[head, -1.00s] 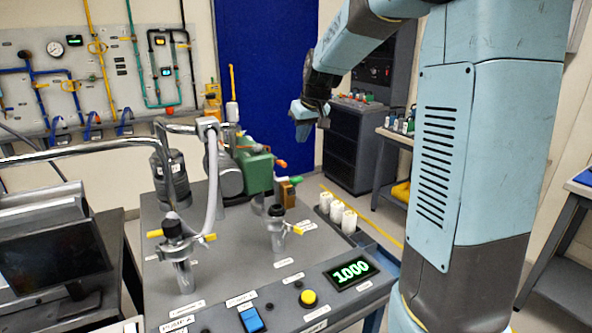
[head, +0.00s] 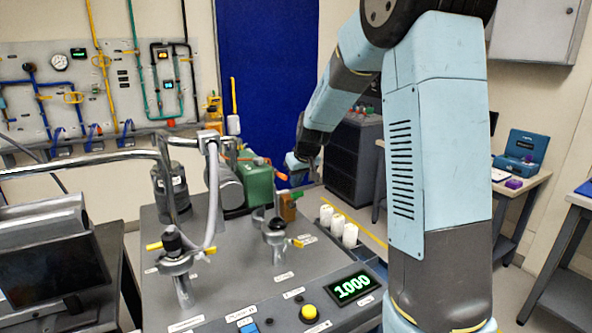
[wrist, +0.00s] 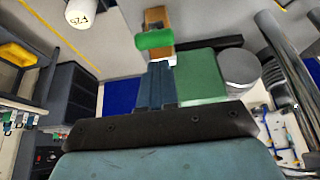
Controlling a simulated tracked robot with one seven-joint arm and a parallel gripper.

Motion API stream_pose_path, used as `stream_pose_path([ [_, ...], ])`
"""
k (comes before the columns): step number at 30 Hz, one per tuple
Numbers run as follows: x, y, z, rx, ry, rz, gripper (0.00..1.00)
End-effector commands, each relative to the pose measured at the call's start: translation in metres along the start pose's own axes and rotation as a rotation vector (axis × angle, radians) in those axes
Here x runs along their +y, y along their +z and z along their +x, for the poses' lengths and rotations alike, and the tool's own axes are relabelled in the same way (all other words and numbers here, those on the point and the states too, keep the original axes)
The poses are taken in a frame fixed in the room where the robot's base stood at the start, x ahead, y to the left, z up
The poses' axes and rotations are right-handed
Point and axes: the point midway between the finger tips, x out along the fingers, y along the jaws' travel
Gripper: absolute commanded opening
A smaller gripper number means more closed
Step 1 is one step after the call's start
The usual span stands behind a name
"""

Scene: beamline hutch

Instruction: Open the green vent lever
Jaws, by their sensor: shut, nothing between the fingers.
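The green vent lever (wrist: 155,39) sits across a brown block (wrist: 158,20) in the wrist view, just beyond my fingertips. In the head view the lever (head: 297,195) is small, at the top of the brown block (head: 287,209), to the right of the green pump body. My gripper (head: 312,178) is above and close to the block in the head view. In the wrist view my gripper's fingers (wrist: 159,66) are together and empty, their tips pointing at the lever. I cannot tell whether they touch it.
The green pump body (head: 258,184) and a grey cylinder (wrist: 239,68) stand beside the block. An orange tip (head: 282,176) sticks out near it. White containers (head: 337,222) stand to the right.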

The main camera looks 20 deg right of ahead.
Motion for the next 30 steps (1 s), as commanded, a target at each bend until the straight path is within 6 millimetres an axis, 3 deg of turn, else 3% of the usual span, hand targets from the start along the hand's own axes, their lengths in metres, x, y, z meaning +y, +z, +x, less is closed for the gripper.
stream_pose_path([
  [16, 0.0, 0.008, 0.007, -0.001, 0.0, 0.001, 0.0],
  [24, 0.001, 0.035, 0.013, -0.008, -0.001, 0.004, 0.0],
  [30, 0.001, 0.039, 0.015, -0.016, -0.003, 0.004, 0.0],
])
